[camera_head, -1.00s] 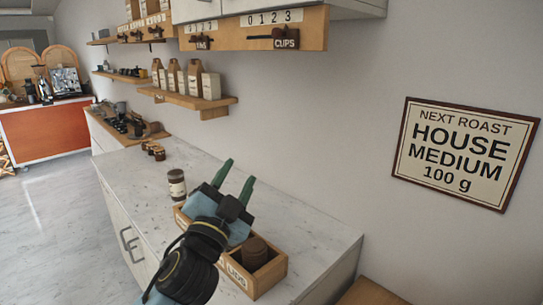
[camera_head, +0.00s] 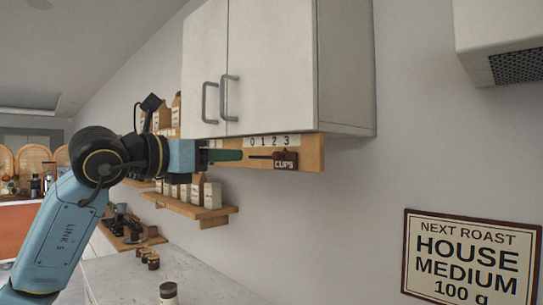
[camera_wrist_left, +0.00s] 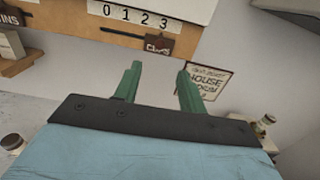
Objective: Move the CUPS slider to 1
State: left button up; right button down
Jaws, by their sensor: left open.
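The dark brown CUPS slider (camera_head: 285,160) sits at the right end of its slot in the wooden board, near the 3 on the white 0-1-2-3 scale (camera_head: 270,141). In the left wrist view the slider (camera_wrist_left: 158,44) also shows near the 3 of the scale (camera_wrist_left: 135,16). My left gripper (camera_head: 240,155) is raised in front of the board, its green fingers pointing right, left of the slider in the head view. In the left wrist view its fingers (camera_wrist_left: 159,68) are apart and empty, with the slider beyond and above the tips. My right gripper is out of view.
White wall cabinets (camera_head: 280,65) hang right above the board (camera_head: 312,153). A wooden shelf (camera_head: 188,206) with bags is below, and a counter (camera_head: 150,283) lies lower. A HOUSE MEDIUM sign (camera_head: 470,258) hangs on the wall at right. Bare wall lies below the board.

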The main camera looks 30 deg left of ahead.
aim_at(274, 155)
pick_arm(q)
jog(key=p+x, duration=0.3)
jog(key=x, duration=0.9)
jog(key=shift+s+p, duration=0.1)
jog(key=shift+p, duration=0.2)
jog(key=shift+w+d, duration=0.25)
jog(key=shift+w, duration=0.4)
jog(key=shift+c, duration=0.4)
grip_shut()
